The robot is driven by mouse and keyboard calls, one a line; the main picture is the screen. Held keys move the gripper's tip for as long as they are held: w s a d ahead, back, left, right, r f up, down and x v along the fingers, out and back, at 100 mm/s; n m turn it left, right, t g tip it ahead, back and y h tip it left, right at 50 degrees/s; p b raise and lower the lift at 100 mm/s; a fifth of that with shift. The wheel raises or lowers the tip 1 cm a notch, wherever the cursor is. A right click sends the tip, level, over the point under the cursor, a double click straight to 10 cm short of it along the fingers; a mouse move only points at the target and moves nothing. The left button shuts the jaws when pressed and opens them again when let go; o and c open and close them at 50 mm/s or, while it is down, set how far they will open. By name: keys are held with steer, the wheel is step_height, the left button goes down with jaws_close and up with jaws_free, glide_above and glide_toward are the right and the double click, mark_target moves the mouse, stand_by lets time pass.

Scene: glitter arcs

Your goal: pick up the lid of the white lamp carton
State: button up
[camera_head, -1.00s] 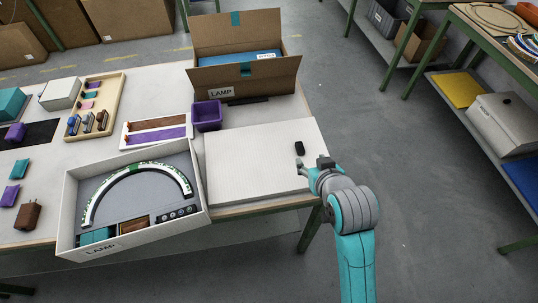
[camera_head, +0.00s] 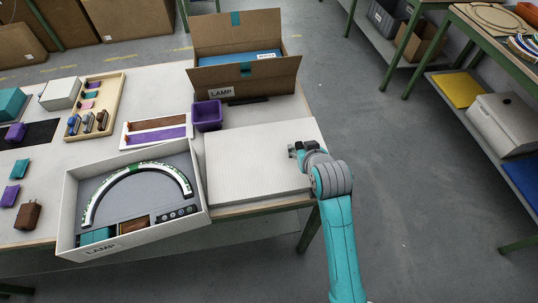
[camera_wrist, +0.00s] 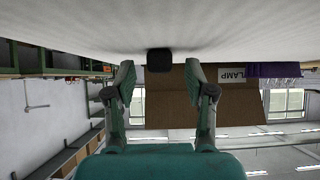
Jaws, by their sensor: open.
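The white lamp carton (camera_head: 68,212) stands open at the table's front, with a green-and-white arc and small parts inside. Its flat white lid (camera_head: 250,165) lies on the table to the right of the carton. A black knob (camera_wrist: 160,62) on the lid shows in the wrist view, where the lid's pale surface (camera_wrist: 70,30) fills the top. My gripper (camera_head: 296,151) is low over the lid's right part. In the wrist view its fingers (camera_wrist: 161,78) are open, one on each side of the knob's line, with the knob just beyond the tips. In the head view the gripper largely hides the knob.
A brown lamp box (camera_head: 245,80) with open flaps stands behind the lid. A purple bin (camera_head: 208,115) and a white tray (camera_head: 135,141) sit by the lid's back left. A wooden tray (camera_head: 101,92) is further left.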

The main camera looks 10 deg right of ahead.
steer(key=shift+w+f, duration=0.2)
steer(key=shift+w, duration=0.05)
jaws_close()
steer(key=shift+r, duration=0.1)
